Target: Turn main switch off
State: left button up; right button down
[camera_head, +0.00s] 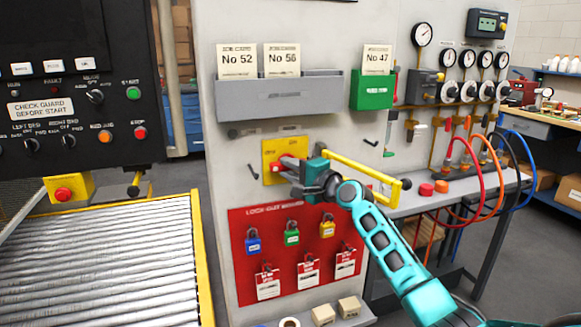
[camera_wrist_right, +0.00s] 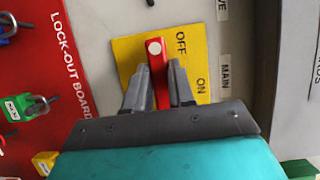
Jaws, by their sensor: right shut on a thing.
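The main switch is a red handle (camera_wrist_right: 157,70) on a yellow plate (camera_wrist_right: 128,50) marked OFF and ON. In the wrist view the handle stands nearly upright in the picture, with its pale round spot beside the word OFF. In the head view the yellow plate (camera_head: 269,152) is on the grey panel above the lock-out board, and my gripper partly covers the red handle. My right gripper (camera_head: 294,168) is shut on the handle, with one grey finger on each side of it in the wrist view (camera_wrist_right: 158,88). My left gripper is not in view.
The red lock-out board (camera_head: 240,284) with padlocks and tags is just below. A yellow bar (camera_head: 355,165) juts out right of the switch. Card holders, grey (camera_head: 280,98) and green (camera_head: 372,92), are above. A roller conveyor (camera_head: 100,265) is at left; coloured hoses (camera_head: 468,195) hang at right.

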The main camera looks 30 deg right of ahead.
dwell(0.4)
jog(key=c, duration=1)
grip_release()
jog(key=shift+o, duration=0.2)
jog(key=s+d, duration=0.2)
jog(key=s, duration=1)
jog(key=shift+s, duration=0.4)
